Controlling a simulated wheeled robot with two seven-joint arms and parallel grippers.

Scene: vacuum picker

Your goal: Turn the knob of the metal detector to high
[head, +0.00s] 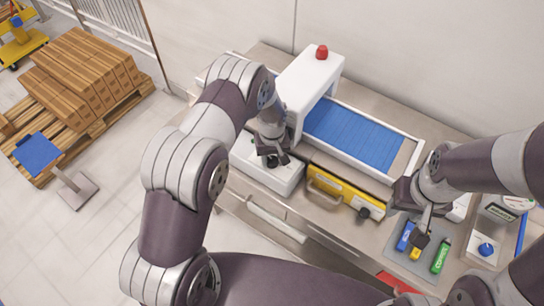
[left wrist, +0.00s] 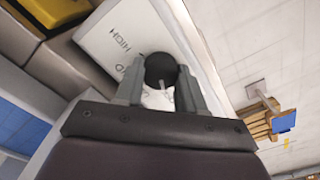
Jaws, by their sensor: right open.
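The metal detector is a white arch (head: 312,78) with a red lamp on top, standing over a blue conveyor belt. Its white control box (head: 283,183) sits at the front left of the bench. In the left wrist view, the black round knob (left wrist: 160,70) stands on the white panel (left wrist: 110,38), where "HIGH" and part of another label show. My left gripper (head: 272,160) is at the box from above. Its fingers (left wrist: 160,92) lie on both sides of the knob, close against it. My right gripper (head: 418,222) is open above the grey mat at the right.
The blue belt (head: 352,135) runs behind the box. A yellow case (head: 338,190) lies right of it. Blue, yellow and green markers (head: 441,254) lie on the mat, near a blue-knobbed device (head: 485,250). Boxes on a pallet (head: 85,75) stand on the floor at the left.

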